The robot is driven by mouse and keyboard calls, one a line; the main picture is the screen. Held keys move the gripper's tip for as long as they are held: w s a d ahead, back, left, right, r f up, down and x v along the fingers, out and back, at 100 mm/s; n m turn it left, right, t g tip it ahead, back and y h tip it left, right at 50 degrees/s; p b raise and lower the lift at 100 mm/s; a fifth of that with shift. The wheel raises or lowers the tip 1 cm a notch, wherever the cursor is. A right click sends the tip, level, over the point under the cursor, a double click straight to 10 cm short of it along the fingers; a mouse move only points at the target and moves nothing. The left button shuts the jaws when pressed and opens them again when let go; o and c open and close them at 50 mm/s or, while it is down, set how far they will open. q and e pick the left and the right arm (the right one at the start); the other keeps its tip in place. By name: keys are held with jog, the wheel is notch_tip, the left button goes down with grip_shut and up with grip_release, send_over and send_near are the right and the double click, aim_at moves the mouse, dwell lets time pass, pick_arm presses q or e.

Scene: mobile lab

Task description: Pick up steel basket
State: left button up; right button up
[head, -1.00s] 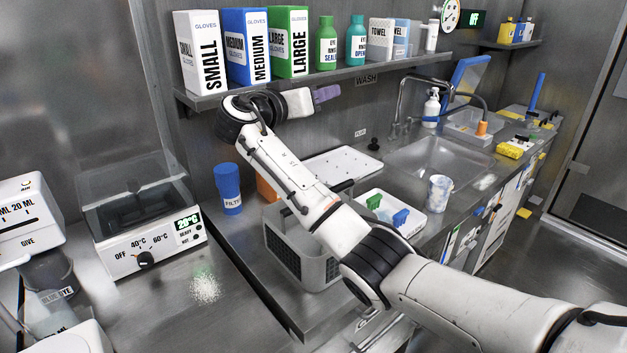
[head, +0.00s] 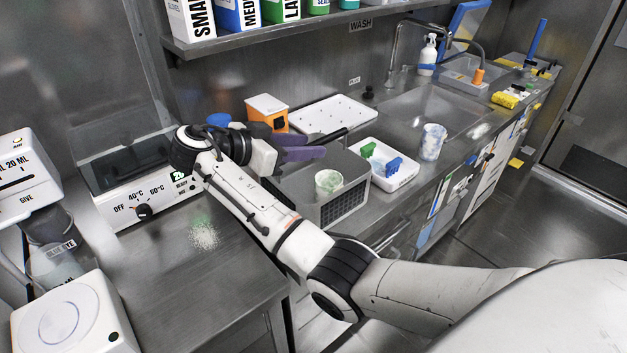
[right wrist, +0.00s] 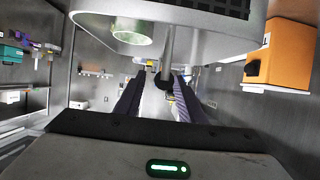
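The grey steel basket (head: 345,197) stands on the metal counter in the middle of the head view, with a mesh side and a greenish-white cup (head: 328,182) in it. Its dark handle (head: 331,136) is raised above it. My right gripper (head: 311,154) is beside the handle, purple fingers pointing right. In the right wrist view the fingers (right wrist: 158,95) are apart, and the handle's dark grip (right wrist: 163,81) shows end-on in the gap near the tips. I cannot tell whether they touch it. The basket wall (right wrist: 210,32) fills the top there. My left gripper is out of view.
An orange box (head: 267,108) and a flat white tray (head: 333,114) stand behind the basket. A white tray with green and blue clips (head: 392,180) is close at its right, then a cup (head: 433,142) and the sink (head: 430,108). A shelf (head: 260,37) hangs above.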

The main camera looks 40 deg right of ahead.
jog(key=shift+x, duration=1.45)
grip_shut()
jog(key=shift+r, duration=0.2)
